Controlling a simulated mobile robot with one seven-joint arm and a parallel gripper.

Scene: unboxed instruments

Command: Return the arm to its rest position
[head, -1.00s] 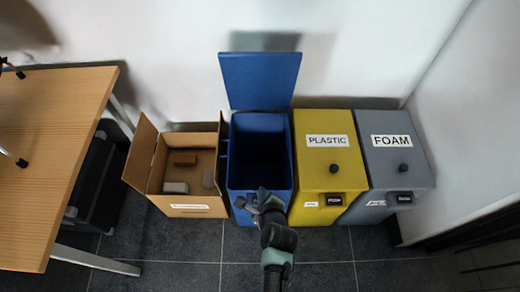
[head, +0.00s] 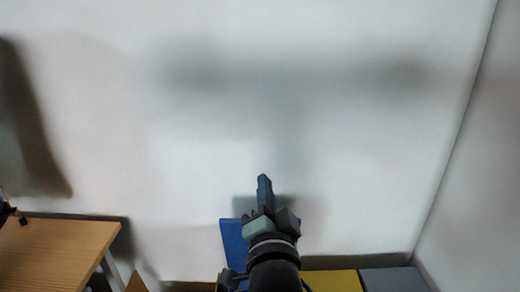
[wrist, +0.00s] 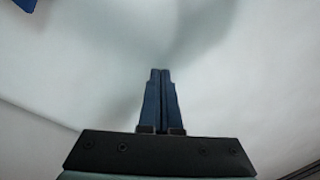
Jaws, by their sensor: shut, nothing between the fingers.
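My gripper (head: 264,180) is raised in front of the white wall in the head view, pointing up and away from me. Its two dark blue fingers lie together, shut and empty, in the wrist view (wrist: 161,72). My arm hides part of the raised blue lid (head: 234,243) behind it. A blue corner (wrist: 24,5) shows at the top left of the wrist view.
A wooden table (head: 55,255) stands at the lower left. The tops of a yellow bin (head: 332,281) and a grey bin (head: 393,280) show at the bottom right. A cardboard flap (head: 138,282) shows at the bottom left. The wall around the gripper is bare.

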